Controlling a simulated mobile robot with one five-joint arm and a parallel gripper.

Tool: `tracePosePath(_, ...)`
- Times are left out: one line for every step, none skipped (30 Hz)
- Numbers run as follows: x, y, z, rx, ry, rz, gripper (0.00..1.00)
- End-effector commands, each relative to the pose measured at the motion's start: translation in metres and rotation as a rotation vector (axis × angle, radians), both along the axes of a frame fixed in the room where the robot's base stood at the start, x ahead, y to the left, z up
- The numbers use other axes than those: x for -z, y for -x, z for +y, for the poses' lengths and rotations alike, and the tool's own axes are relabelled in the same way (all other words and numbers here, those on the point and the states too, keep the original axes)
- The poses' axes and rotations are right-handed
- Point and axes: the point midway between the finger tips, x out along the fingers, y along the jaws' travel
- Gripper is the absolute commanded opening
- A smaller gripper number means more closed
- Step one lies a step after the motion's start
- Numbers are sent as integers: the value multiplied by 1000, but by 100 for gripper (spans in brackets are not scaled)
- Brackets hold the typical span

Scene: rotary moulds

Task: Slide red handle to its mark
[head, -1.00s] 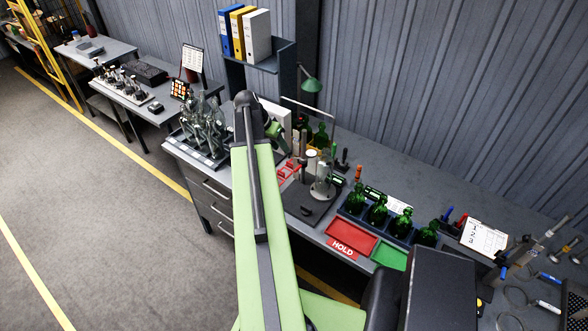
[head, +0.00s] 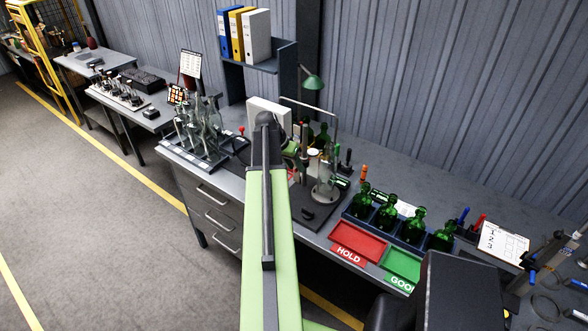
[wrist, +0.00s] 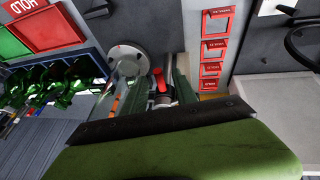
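The red handle (wrist: 161,80) shows near the middle of the wrist view, beside a round grey metal part. My gripper (wrist: 161,92) has its two greenish fingers apart, one on each side of the handle in the picture. I see no clear contact between fingers and handle. The handle's mark cannot be made out. In the head view my green arm reaches over the bench and hides my fingertips and the handle.
A glass vessel on a stand (head: 326,188) stands right of my arm. Green bottles (head: 386,217) sit in a rack behind the red HOLD tray (head: 358,243) and green tray (head: 402,266). Clear glassware (head: 203,130) is left. Red labelled tags (wrist: 212,46) lie right in the wrist view.

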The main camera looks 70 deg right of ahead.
Motion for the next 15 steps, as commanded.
tracePosePath(0,0,0,0,0,0,34)
tracePosePath(0,0,0,0,0,0,34)
tracePosePath(0,0,0,0,0,0,30)
tracePosePath(0,0,0,0,0,0,26)
tracePosePath(0,0,0,0,0,0,23)
tracePosePath(0,0,0,0,0,0,17)
tracePosePath(0,0,0,0,0,0,13)
tracePosePath(0,0,0,0,0,0,10)
tracePosePath(0,0,0,0,0,0,4)
tracePosePath(0,0,0,0,0,0,0)
tracePosePath(0,0,0,0,0,0,0)
tracePosePath(0,0,0,0,0,0,0)
tracePosePath(0,0,0,0,0,0,0)
tracePosePath(0,0,0,0,0,0,0)
tracePosePath(0,0,0,0,0,0,0)
